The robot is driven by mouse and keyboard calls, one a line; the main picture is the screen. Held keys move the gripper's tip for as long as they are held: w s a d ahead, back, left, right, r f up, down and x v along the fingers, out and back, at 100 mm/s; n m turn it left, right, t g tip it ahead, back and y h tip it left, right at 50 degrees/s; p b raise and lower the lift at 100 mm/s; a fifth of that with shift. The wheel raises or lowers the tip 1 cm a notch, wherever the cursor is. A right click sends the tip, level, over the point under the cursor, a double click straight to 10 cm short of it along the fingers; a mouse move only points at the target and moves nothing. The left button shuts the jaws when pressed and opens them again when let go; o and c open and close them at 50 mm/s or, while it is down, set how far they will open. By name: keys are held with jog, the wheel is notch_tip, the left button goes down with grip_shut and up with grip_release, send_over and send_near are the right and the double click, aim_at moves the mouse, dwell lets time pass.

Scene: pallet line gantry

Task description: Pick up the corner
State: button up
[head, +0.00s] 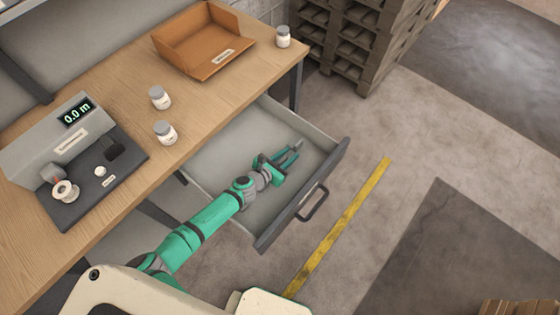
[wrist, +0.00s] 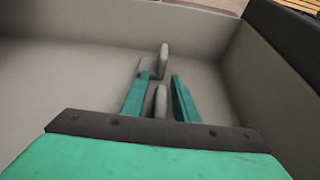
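My gripper (head: 287,155) is down inside the open grey drawer (head: 222,163), near its front right part. In the wrist view its two green fingers (wrist: 160,82) are apart, with a gap between them. Neither is clearly pinched. In the head view the corner cannot be made out around the fingers.
The drawer's front panel with its handle (head: 312,202) and side walls surround my gripper. On the wooden bench (head: 215,103) above stand white jars (head: 165,132), an orange-brown tray (head: 190,62) and a grey measuring unit (head: 60,140). Stacked pallets (head: 350,40) stand behind.

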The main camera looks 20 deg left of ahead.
jog(key=c, duration=0.5)
grip_shut()
jog(key=shift+s+r, duration=0.1)
jog(key=shift+s, duration=0.05)
